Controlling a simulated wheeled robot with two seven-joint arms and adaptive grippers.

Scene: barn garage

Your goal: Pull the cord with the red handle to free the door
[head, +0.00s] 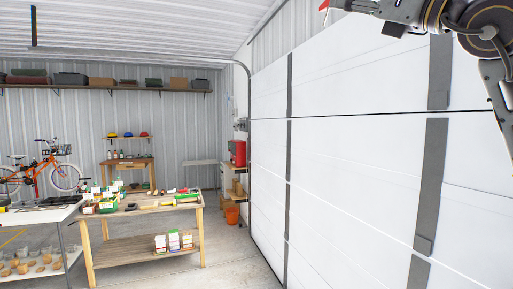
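A small red piece (323,5), which looks like the cord's red handle, shows at the top edge of the head view, partly cut off. The white panelled door (340,165) fills the right side and stands upright. My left gripper is out of view.
A curved door track (249,95) runs along the door's left edge. A wooden workbench (140,253) with boxes stands at the left, beside a white table (35,215) and an orange bicycle (40,170). An orange bucket (232,215) is on the floor. Floor before the door is clear.

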